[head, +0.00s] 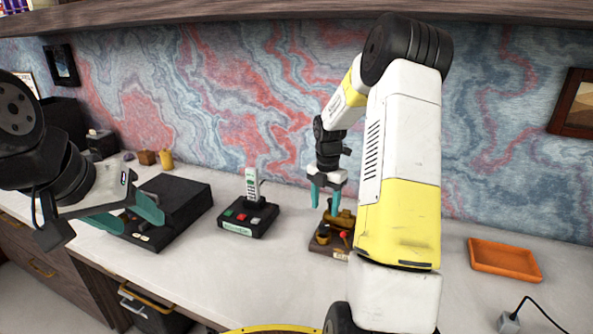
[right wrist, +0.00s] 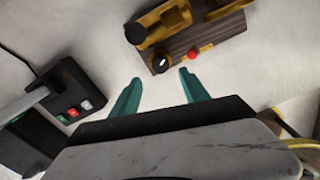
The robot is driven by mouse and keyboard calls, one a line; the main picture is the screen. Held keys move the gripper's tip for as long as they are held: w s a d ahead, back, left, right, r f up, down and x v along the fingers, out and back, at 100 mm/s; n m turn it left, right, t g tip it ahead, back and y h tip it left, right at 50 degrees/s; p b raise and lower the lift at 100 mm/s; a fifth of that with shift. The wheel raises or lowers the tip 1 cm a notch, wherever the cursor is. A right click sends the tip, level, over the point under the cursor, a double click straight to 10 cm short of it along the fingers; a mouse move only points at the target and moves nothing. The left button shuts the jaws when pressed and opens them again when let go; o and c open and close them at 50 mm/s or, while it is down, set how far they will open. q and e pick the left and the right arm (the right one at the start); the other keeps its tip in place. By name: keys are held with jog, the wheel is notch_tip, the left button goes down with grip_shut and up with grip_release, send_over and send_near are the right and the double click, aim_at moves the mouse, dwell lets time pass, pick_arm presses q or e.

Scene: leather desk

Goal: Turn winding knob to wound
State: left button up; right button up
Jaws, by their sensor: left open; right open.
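A brass device on a dark wooden base (head: 327,246) stands on the desk, partly hidden behind my right arm. In the right wrist view, its wooden base (right wrist: 205,40) carries brass parts, a black round knob with a white mark (right wrist: 160,64) and a small red knob (right wrist: 192,54). Which one is the winding knob is not labelled legibly. My right gripper (head: 325,203) is open above the device, pointing down. In the right wrist view, its fingertips (right wrist: 160,79) are apart and empty, on either side of the black knob's line. My left gripper (head: 130,217) is open at the left, over a black box.
A black base with coloured buttons and a handset (head: 249,215) stands left of the device. The flat black box (head: 175,205) is farther left. An orange tray (head: 504,260) lies at the right. A shelf (head: 250,12) runs overhead. White desk between them is clear.

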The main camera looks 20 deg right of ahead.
jog(key=s+a+r+m+t, duration=0.1)
jog(key=s+a+r+m, duration=0.3)
jog(key=r, duration=0.5)
jog(key=s+a+r+m+t, duration=0.2)
jog(key=s+a+r+m, duration=0.3)
jog(key=s+r+m, duration=0.3)
jog(key=shift+s+r+m, duration=0.35)
jog(key=shift+r+m, duration=0.55)
jog(key=shift+m, duration=0.1)
jog(key=s+a+r+m+t+y, duration=0.2)
jog(key=s+a+m, duration=0.3)
jog(key=s+m, duration=0.6)
jog(key=shift+s+a+r+t, duration=0.15)
jog(key=shift+s+r+t, duration=0.5)
jog(key=shift+s, duration=0.45)
